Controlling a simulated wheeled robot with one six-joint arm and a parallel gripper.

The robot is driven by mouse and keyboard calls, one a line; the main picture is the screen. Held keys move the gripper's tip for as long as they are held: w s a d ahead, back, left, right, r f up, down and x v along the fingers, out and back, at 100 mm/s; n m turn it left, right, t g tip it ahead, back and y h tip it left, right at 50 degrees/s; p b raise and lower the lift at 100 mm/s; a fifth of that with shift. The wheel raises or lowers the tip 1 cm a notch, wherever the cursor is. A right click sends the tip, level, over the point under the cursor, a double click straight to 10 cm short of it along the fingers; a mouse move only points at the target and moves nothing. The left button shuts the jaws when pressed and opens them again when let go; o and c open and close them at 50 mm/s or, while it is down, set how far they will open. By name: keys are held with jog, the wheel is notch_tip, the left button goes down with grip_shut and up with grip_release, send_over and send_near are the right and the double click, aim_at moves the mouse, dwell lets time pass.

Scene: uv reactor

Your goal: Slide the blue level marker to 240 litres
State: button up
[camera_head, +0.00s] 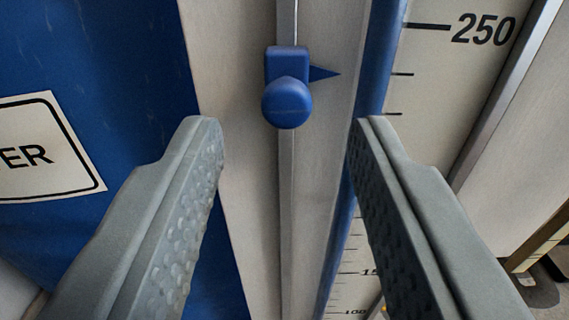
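The blue level marker (287,66) sits on a thin metal rail in the upper middle of the view. It has a square block, a round knob (287,103) facing me and a pointer to the right. The pointer tip appears roughly level with the first short tick below the 250 line on the scale (425,75); the slanted view makes an exact reading unsure. My gripper (288,127) is open, with nothing between its fingers. The knob shows just above the gap between the fingertips, apart from both.
A blue upright tube (384,55) runs between the rail panel and the scale. A blue panel with a white label (45,148) ending in "ER" is at left. Lower scale numbers are partly hidden behind my right finger. A metal edge (505,90) bounds the scale on the right.

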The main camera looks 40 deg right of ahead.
jog(key=v, duration=1.2)
jog(key=shift+w+d, duration=0.1)
jog(key=s+d+r+n+t+y, duration=0.1)
jog(key=s+r+y, duration=0.2)
jog(key=r, duration=0.6)
jog(key=s+d+r+n+t+y, duration=0.1)
jog(key=s+d+r+y, duration=0.2)
jog(key=r, duration=0.7)
jog(key=s+r+n+t+y, duration=0.1)
jog(key=s+r+t+y, duration=0.2)
jog(key=r, duration=0.6)
jog(key=s+d+r+n, duration=0.1)
jog(key=s+d+r, duration=0.1)
jog(key=s, duration=0.8)
jog(key=s+d+r+n+g+y, duration=0.1)
jog(key=s+r, duration=0.4)
jog(key=s, duration=0.5)
jog(key=s+d+r+n+g, duration=0.1)
jog(key=s+d+r+n, duration=0.1)
jog(key=s, duration=0.8)
jog(key=shift+d+r+y, duration=0.3)
jog(key=shift+r, duration=0.4)
